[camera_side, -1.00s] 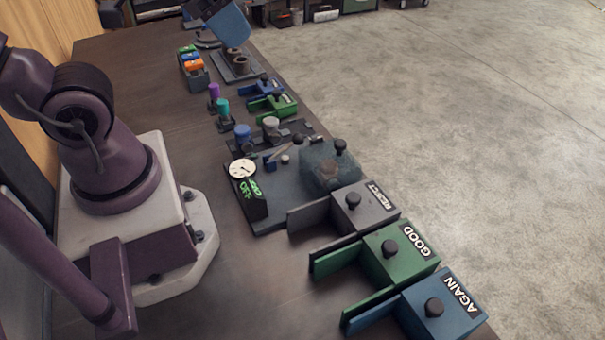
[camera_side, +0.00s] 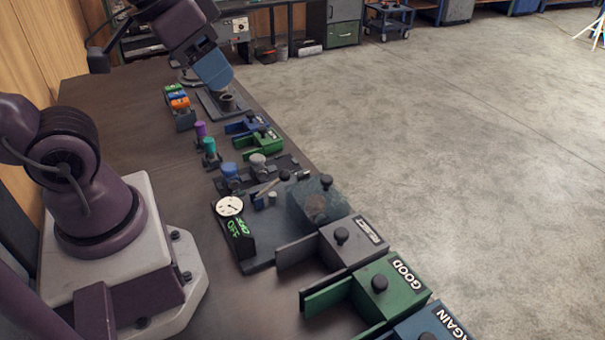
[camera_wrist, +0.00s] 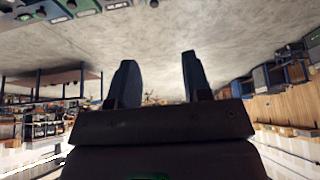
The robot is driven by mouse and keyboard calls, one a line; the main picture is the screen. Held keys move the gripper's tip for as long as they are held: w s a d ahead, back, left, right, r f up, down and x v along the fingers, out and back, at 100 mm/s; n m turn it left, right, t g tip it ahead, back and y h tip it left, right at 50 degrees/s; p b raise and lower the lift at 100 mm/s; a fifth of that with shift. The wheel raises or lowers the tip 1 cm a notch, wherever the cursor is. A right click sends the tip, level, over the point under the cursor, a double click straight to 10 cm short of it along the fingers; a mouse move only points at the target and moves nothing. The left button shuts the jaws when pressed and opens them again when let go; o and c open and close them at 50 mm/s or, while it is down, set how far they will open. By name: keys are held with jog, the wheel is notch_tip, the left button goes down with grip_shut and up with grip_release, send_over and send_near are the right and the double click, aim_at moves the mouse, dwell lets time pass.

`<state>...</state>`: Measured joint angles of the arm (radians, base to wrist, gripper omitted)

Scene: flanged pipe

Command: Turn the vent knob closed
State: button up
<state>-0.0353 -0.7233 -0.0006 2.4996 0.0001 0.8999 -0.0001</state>
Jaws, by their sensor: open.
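A dark test plate (camera_side: 262,262) carries a white round gauge (camera_side: 229,206) and a black display box (camera_side: 240,236) with green text. Small fittings sit beside the gauge, including a small pale one (camera_side: 272,198). A blue-capped knob (camera_side: 229,171) and a grey-capped knob (camera_side: 258,163) stand just behind the plate. I cannot tell which of these is the vent knob. My gripper (camera_side: 218,82) is at the far end of the bench, well away from the gauge. In the wrist view its two dark fingers (camera_wrist: 158,60) are apart with nothing between them.
A grey bin (camera_side: 352,243), a green GOOD bin (camera_side: 388,290) and a blue bin (camera_side: 433,322) line the bench's front right. Purple (camera_side: 200,131) and teal (camera_side: 209,147) pieces stand farther back. The bare bench lies left.

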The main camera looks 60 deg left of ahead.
jog(key=w+a+f+n+g, duration=0.5)
jog(key=w+a+f+n, duration=0.1)
jog(key=w+a+f, duration=0.25)
jog(key=n+h, duration=0.5)
jog(key=n, duration=0.7)
send_near(303, 174)
jog(key=x, duration=0.9)
jog(key=shift+f, duration=0.1)
jog(key=c, duration=0.7)
